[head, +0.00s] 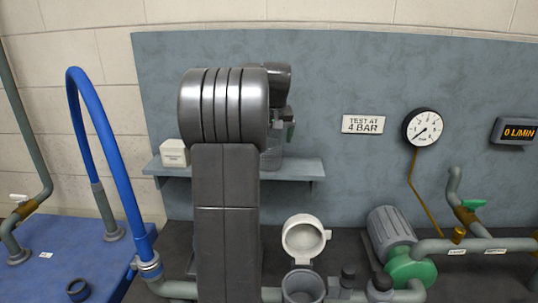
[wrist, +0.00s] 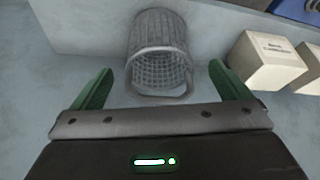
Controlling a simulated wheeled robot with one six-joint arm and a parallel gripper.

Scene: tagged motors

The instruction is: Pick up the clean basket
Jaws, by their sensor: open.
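The clean basket, a grey mesh cylinder (wrist: 158,48) with a wire handle at its near end, lies ahead of my gripper in the wrist view. My gripper (wrist: 162,78) is open, with one green finger to the left and one to the right of the basket's near end. Gaps show between both fingers and the basket, and nothing is held. In the head view my arm covers most of this spot; part of my gripper (head: 289,130) shows above the shelf, and I cannot make out the basket clearly there.
A white labelled box (wrist: 265,62) stands right of the basket; a white box also shows on the wall shelf (head: 308,168) in the head view. Below are a housing with an open white lid (head: 304,236), a green-ended motor pump (head: 403,248) and pipes. A blue hose (head: 112,160) arches at left.

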